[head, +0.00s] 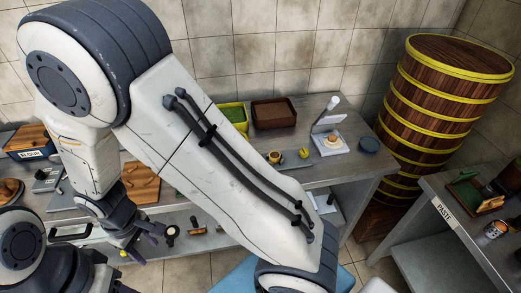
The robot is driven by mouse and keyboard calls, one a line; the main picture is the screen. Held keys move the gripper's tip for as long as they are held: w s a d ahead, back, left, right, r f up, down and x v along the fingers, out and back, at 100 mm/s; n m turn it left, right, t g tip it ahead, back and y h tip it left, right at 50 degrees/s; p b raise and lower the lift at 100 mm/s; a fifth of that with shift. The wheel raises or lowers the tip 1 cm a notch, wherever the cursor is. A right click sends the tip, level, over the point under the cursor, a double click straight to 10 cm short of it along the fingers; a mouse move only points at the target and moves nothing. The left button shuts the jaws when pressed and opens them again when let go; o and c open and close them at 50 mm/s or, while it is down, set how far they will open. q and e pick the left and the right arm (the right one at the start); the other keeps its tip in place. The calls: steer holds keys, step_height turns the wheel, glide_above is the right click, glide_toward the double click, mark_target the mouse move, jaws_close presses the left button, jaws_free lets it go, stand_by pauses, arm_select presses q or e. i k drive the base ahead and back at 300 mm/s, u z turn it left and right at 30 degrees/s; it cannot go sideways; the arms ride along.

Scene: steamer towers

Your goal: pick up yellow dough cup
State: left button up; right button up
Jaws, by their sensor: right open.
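A small round yellow cup-like thing (275,157) stands on the back counter, right of the middle. A smaller bright yellow piece (304,153) lies to its right; at this size I cannot tell for certain which is the yellow dough cup. My right arm crosses the view and bends down at the left. My right gripper (142,246) hangs at the lower left by the counter's front, open, with nothing seen between its fingers. It is well left of both yellow things. My left gripper is not in view; only part of that arm shows at the lower left.
A green-filled yellow tray (234,117) and a brown box (274,113) stand at the back. A steamer tower (432,110) and a paste table (445,211) bound the right side.

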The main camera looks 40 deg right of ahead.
mark_target(275, 156)
steer(key=z, duration=0.3)
steer(key=i, duration=0.65)
steer(key=z, duration=0.9)
steer(key=i, duration=0.4)
steer(key=z, duration=0.45)
